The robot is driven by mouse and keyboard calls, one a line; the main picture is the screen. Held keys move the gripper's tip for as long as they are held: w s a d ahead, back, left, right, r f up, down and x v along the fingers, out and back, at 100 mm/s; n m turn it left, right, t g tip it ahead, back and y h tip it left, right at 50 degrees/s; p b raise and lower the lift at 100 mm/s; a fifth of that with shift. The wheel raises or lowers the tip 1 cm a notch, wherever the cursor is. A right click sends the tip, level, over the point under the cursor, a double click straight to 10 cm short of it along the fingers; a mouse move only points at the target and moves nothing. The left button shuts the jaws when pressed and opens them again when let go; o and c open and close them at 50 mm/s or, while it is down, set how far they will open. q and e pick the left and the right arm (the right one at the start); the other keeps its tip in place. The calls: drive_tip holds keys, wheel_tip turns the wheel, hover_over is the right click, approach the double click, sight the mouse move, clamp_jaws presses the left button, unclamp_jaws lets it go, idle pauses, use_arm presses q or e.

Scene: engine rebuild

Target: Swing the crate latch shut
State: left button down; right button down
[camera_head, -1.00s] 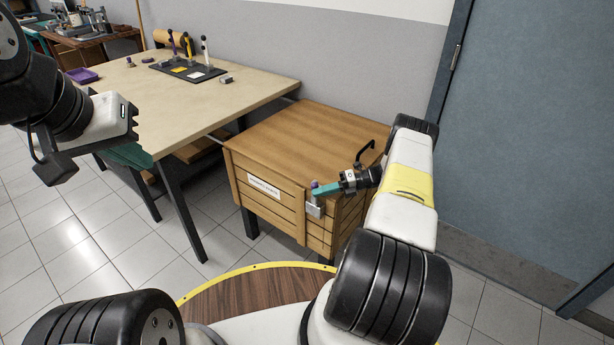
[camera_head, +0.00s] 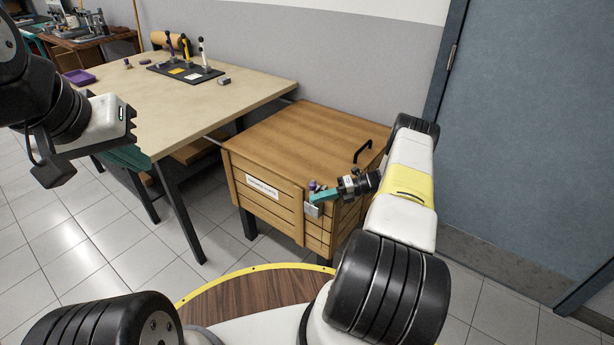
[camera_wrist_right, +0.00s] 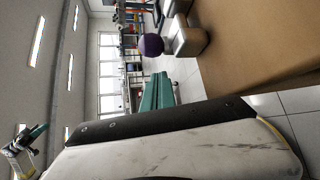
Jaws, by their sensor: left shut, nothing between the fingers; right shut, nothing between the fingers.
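The wooden crate (camera_head: 268,205) stands right of the workbench with its lid down. Its latch is a grey metal piece (camera_head: 313,210) at the front right corner, with a purple knob (camera_head: 312,185) near the lid edge. My right gripper (camera_head: 323,197) has teal fingers, shut and empty, right beside the latch; contact cannot be told. In the right wrist view the teal fingers (camera_wrist_right: 157,92) show close to the purple knob (camera_wrist_right: 151,45) and the grey latch part (camera_wrist_right: 187,40). My left gripper (camera_head: 130,124) is far left, away from the crate; its fingertips are not clear.
The workbench (camera_head: 210,105) holds a black tray (camera_head: 184,72) with upright tools and a purple tray (camera_head: 80,77). A blue-grey door (camera_head: 520,150) is at the right. Tiled floor is free in front of the bench.

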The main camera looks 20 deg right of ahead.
drive_tip(key=s+f+v, duration=0.1)
drive_tip(key=v, duration=0.8)
drive_tip(key=shift+d, duration=0.25)
drive_tip(key=shift+r, duration=0.15)
